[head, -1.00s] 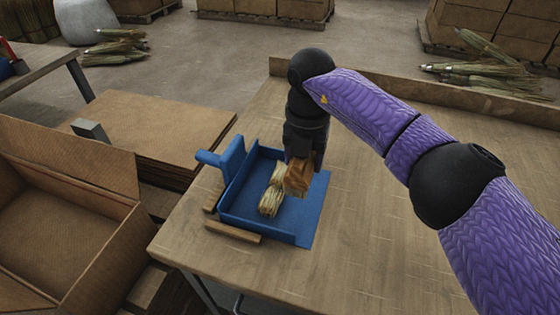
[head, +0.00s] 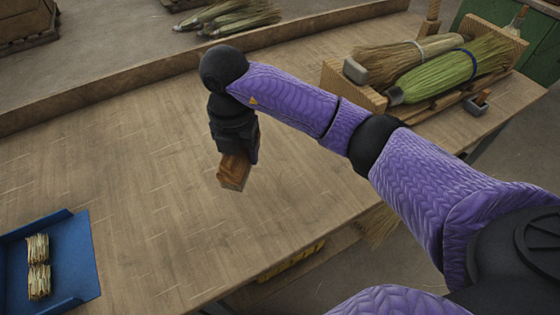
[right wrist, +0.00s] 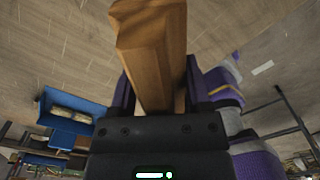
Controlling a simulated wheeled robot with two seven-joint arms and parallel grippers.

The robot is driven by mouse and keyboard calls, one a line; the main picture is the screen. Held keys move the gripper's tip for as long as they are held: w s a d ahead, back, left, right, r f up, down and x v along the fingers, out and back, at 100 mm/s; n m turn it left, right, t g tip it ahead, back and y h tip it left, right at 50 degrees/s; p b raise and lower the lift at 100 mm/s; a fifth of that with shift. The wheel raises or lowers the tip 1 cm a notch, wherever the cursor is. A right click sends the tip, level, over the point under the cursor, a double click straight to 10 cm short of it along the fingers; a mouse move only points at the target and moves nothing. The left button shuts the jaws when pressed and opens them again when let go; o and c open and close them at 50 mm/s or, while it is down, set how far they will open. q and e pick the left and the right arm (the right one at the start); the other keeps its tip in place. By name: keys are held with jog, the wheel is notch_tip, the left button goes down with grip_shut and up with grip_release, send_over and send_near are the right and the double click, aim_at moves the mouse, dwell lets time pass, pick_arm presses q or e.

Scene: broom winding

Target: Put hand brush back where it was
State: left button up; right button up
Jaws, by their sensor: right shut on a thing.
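The hand brush (head: 235,172) shows as a brown wooden block below my right gripper (head: 238,156) in the head view. My right gripper is shut on it and holds it over the bare middle of the workbench. In the right wrist view, the brush's wooden body (right wrist: 150,45) runs up between the two fingers (right wrist: 160,95). Its bristles cannot be made out. My left gripper is not in view.
A wooden rack (head: 345,90) at the right of the bench holds a tan broom (head: 405,58) and a green broom (head: 455,72). A small grey holder (head: 477,103) sits beside it. A raised ledge (head: 120,80) runs along the bench's back. The bench middle is clear.

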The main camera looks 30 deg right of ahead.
jog(key=f, duration=0.1)
jog(key=f+b, duration=0.1)
jog(key=shift+s+d+f, duration=0.1)
jog(key=shift+d+f, duration=0.15)
jog(key=shift+f, duration=0.1)
notch_tip(320, 180, down, 8)
jog(key=b, duration=0.2)
jog(key=shift+a+r+b, duration=0.15)
jog(key=shift+r+b, duration=0.1)
jog(key=shift+b, duration=0.15)
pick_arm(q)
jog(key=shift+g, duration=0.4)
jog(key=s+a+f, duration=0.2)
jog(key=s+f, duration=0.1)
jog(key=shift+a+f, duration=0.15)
pick_arm(e)
jog(key=shift+r, duration=0.15)
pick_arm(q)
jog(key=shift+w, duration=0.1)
pick_arm(e)
jog(key=o, duration=1.2)
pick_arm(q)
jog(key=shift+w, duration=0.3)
